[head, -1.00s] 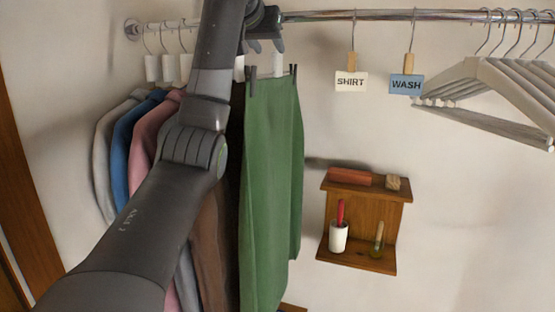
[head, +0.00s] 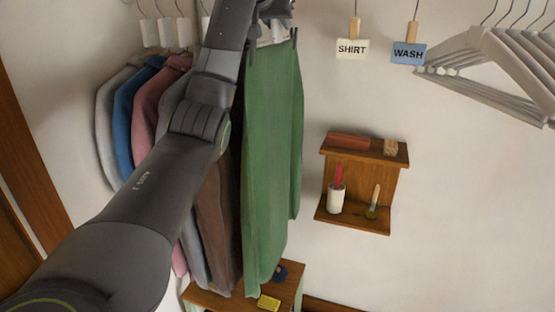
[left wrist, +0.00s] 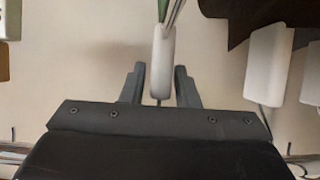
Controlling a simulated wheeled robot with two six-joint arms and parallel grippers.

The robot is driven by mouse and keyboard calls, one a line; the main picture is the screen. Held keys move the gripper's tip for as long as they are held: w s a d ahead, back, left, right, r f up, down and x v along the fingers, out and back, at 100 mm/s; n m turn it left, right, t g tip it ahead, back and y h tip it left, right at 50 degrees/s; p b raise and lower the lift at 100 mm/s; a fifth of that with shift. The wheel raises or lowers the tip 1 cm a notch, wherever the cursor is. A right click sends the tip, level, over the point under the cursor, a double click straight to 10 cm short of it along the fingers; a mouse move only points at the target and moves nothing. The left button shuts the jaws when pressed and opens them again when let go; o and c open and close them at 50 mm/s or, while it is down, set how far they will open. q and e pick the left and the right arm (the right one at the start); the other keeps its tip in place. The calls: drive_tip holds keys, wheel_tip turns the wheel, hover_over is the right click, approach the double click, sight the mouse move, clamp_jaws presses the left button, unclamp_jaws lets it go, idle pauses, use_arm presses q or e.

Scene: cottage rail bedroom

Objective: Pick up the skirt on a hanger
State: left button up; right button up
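The green skirt (head: 270,160) hangs by two dark clips from a hanger, at the right end of the row of clothes. In the left wrist view, the hanger's white block (left wrist: 162,62) stands between the fingertips of my left gripper (left wrist: 160,80), with a gap on each side. The left gripper is open there. A sliver of the green skirt (left wrist: 163,9) shows beyond the block. In the head view my left gripper (head: 275,8) is at the top edge, above the skirt, partly cut off. My right gripper is not in view.
Brown trousers (head: 215,215) and pink, blue and grey shirts hang left of the skirt. SHIRT (head: 352,49) and WASH (head: 408,53) tags and several empty hangers (head: 490,50) are to the right. A wall shelf (head: 362,180) and a low wooden stand (head: 285,285) are below.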

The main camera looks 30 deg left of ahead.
use_arm(q)
clamp_jaws()
drive_tip(key=shift+r, duration=0.15)
idle(0.9)
